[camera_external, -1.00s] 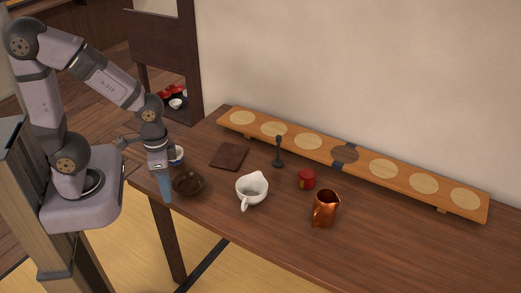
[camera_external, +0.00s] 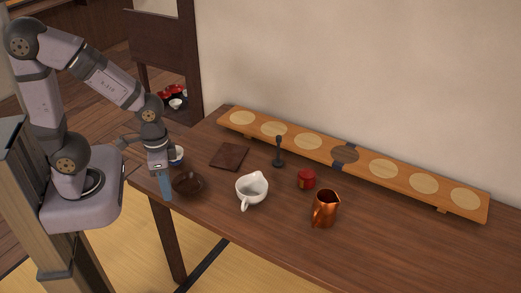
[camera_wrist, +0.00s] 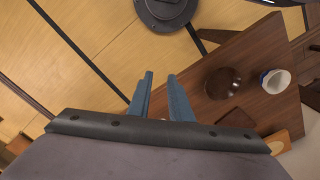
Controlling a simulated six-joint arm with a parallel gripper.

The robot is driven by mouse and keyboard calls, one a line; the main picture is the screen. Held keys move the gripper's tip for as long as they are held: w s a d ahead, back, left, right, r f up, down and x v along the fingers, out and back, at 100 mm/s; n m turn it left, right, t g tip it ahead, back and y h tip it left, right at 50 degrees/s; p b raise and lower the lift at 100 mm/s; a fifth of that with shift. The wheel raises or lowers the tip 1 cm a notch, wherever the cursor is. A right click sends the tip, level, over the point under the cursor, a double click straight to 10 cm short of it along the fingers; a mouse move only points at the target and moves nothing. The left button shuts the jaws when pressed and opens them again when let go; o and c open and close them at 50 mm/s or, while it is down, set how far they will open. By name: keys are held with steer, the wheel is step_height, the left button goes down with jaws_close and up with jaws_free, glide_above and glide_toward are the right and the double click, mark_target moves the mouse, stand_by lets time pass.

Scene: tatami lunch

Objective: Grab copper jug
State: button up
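The copper jug (camera_external: 325,209) stands upright on the wooden table, right of the middle in the external view, with its handle towards the left front. My gripper (camera_external: 165,188) points down at the table's left end, far to the left of the jug and beside a dark brown bowl (camera_external: 188,184). In the wrist view my gripper (camera_wrist: 159,92) shows two blue fingers with a gap between them and nothing in it. The brown bowl (camera_wrist: 222,83) is to their right there. The copper jug is not seen in the wrist view.
A white jug (camera_external: 252,189) stands between my gripper and the copper jug. A red tin (camera_external: 306,179), dark stand (camera_external: 278,153), brown pad (camera_external: 229,156) and white-and-blue cup (camera_external: 177,155) are nearby. A long board (camera_external: 405,167) lines the wall. The table's right front is clear.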

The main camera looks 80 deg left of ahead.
steer(key=w+a+f+t+y+b, duration=0.1)
steer(key=w+a+t, duration=0.1)
steer(key=w, duration=0.5)
steer(key=w+a+f+t+b, duration=0.2)
steer(key=w+a, duration=0.1)
steer(key=w, duration=0.4)
steer(key=m+t+h+b, duration=0.5)
steer(key=t+h+b, duration=0.1)
steer(key=h, duration=0.4)
glide_toward(314, 217)
step_height(314, 217, down, 2)
steer(key=w+d, duration=0.1)
steer(key=w, duration=0.1)
steer(key=shift+p+x, duration=0.9)
steer(key=shift+x, duration=2.9)
steer(key=shift+r, duration=0.15)
steer(key=shift+c, duration=0.4)
jaws_close()
